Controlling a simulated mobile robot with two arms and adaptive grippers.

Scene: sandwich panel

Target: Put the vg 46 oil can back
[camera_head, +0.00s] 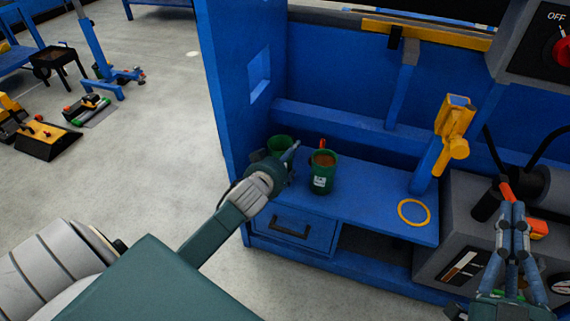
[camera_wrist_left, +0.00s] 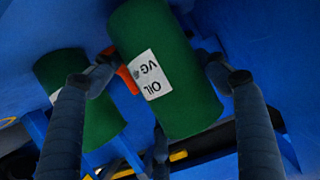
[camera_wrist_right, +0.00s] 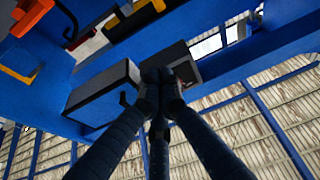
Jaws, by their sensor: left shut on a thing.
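A green oil can (camera_head: 323,172) with a brown top and a white label stands upright at the blue bench. In the left wrist view, the can (camera_wrist_left: 180,90) reads "OIL VG"; its number is not legible. My right gripper (camera_head: 516,208) is shut and empty at the right.
A yellow ring (camera_head: 414,212) lies on the bare right part of the bench top (camera_head: 365,205). A yellow tool (camera_head: 454,127) stands behind it. A blue side wall (camera_head: 235,100) rises at the left, and grey equipment (camera_head: 462,225) is at the right.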

